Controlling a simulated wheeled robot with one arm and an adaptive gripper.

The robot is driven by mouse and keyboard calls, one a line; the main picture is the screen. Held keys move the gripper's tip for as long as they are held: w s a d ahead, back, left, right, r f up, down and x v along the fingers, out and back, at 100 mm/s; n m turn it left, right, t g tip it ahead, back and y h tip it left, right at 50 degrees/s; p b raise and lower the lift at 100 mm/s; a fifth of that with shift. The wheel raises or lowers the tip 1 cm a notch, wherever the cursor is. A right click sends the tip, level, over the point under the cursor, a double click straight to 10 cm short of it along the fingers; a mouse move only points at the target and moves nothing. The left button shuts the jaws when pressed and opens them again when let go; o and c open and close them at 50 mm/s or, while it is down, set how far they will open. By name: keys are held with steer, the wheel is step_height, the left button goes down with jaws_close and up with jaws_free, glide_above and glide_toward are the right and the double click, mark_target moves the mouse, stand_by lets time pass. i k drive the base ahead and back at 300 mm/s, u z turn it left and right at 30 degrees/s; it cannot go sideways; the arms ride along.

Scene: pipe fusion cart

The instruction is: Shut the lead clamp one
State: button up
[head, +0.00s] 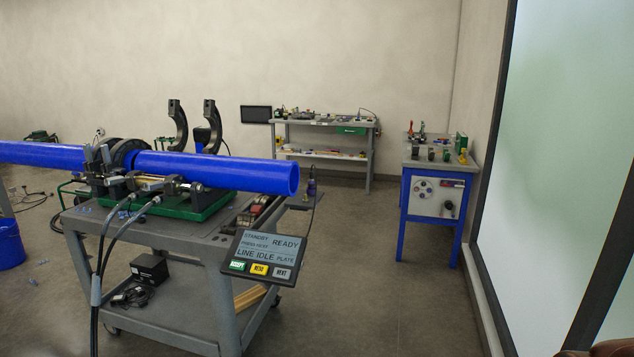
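A pipe fusion machine sits on the grey cart (185,234). Two blue pipes lie in it, the left pipe (45,153) and the right pipe (225,171). Two black curved clamp halves stand swung up and open behind the right pipe: a left one (179,126) and a right one (212,127). I cannot tell which of them is lead clamp one. Black clamp parts (123,152) surround the left pipe near the joint and look shut. My gripper is not in view.
A control panel (262,256) reading "READY" and "LINE IDLE" juts from the cart's right end. Black hoses (100,260) hang at the cart's front. A grey bench (325,123) and a blue-legged stand (403,215) are behind. Floor right of the cart is clear.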

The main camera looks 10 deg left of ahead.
mark_target(176, 111)
steer(key=i, duration=6.25)
steer(key=u, duration=3.1)
